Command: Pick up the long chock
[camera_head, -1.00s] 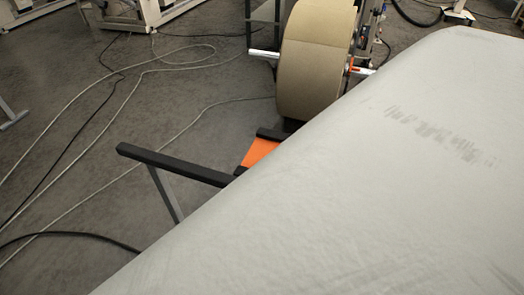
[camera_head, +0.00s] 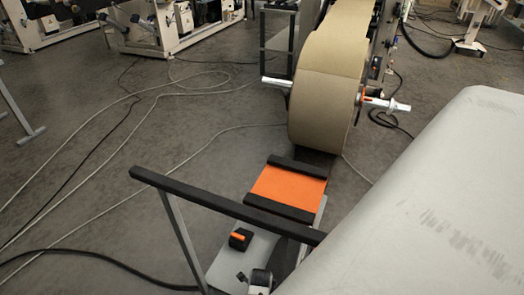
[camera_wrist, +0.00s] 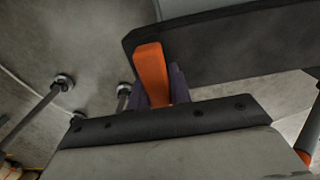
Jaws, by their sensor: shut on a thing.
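In the wrist view my gripper (camera_wrist: 157,96), with dark purple fingers, is shut on an orange bar (camera_wrist: 151,65), which I take to be the long chock. The bar stands out past the fingers, and its lower end is hidden by the gripper. A small black block with an orange top (camera_head: 240,238) sits on the grey platform of a cart (camera_head: 228,262).
The cart has a black handle bar (camera_head: 200,197) and an orange pad (camera_head: 288,187) between black strips. A large brown paper roll (camera_head: 322,90) stands behind it on a shaft. A dark beam (camera_wrist: 225,50) lies close beyond the bar. Cables cross the floor at left.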

